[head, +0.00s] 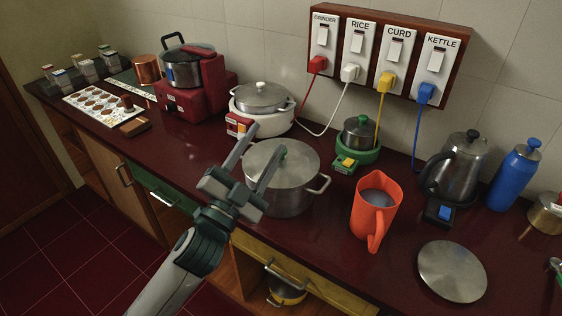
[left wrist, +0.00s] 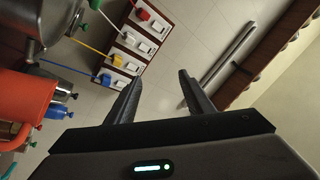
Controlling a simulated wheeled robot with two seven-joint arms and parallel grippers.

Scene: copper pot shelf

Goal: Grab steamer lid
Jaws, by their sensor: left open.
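A large steel pot (head: 278,195) with side handles stands on the dark red counter, which I take to be the steamer. My right gripper is not in view.
An orange jug (head: 371,213) and a steel disc (head: 452,271) lie to the right. A white rice cooker (head: 262,104) and a small pot on a green base (head: 357,148) stand behind. A kettle (head: 455,168) is further right. Coloured cords hang from the switch panel.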

